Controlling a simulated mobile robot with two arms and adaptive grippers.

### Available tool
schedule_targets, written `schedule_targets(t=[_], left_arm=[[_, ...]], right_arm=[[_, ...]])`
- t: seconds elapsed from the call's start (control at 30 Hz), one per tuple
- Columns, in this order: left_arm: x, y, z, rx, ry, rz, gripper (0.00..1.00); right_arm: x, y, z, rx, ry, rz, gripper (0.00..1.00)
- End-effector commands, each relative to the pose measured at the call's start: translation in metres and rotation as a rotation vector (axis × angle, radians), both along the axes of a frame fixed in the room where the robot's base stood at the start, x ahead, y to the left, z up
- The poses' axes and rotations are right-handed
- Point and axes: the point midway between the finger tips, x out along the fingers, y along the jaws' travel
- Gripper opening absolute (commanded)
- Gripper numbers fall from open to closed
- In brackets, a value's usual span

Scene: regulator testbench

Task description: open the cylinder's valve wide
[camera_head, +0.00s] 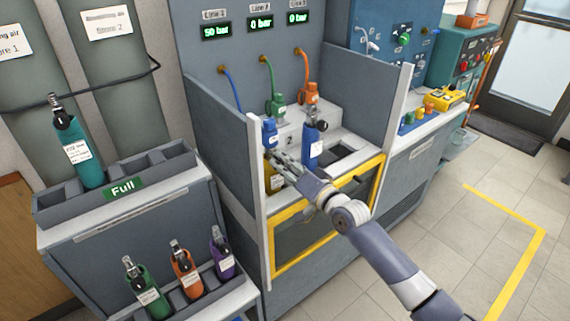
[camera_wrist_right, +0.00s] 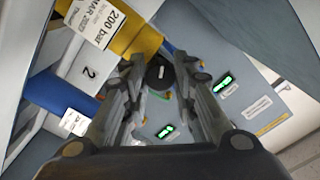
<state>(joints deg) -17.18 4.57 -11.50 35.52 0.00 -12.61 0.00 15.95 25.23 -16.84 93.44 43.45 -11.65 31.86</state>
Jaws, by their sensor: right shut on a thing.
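A yellow cylinder (camera_head: 269,183) stands in the bench's left front bay, largely hidden behind my right gripper. In the right wrist view the yellow cylinder (camera_wrist_right: 139,40) lies at the upper middle with a white label reading 200 bar. A round black valve knob (camera_wrist_right: 158,76) at its end sits between the fingers of my right gripper (camera_wrist_right: 160,88). In the head view my right gripper (camera_head: 278,162) is shut on that knob, though the contact itself is hard to see. A blue regulator (camera_head: 270,130) is just above it. My left gripper is not in view.
A blue cylinder (camera_head: 312,146) stands close to the right of the gripper. Grey side panels (camera_head: 223,139) and a yellow-framed front gate (camera_head: 330,222) bound the bay. The Line 1 display (camera_head: 216,30) reads 50 bar; the other two read 0 bar. A "Full" rack (camera_head: 160,188) stands left.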

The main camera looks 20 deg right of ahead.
Motion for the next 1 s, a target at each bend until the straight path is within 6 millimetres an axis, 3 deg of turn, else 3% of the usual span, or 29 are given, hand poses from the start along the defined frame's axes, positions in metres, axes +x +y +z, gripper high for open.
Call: schedule_targets(t=[0.07,0.1,0.2,0.63,1.0], left_arm=[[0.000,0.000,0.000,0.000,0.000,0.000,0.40],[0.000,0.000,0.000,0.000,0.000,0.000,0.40],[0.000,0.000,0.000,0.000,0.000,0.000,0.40],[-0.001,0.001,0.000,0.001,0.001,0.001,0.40],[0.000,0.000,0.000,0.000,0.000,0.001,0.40]], right_arm=[[0.000,0.000,-0.002,-0.003,0.003,0.000,0.02],[0.000,0.000,-0.002,-0.002,0.004,0.000,0.30],[0.000,0.000,-0.002,-0.002,0.004,0.000,0.47],[-0.006,-0.003,-0.001,0.000,0.002,-0.001,0.47],[-0.064,-0.024,-0.003,-0.003,0.005,0.000,0.47]])
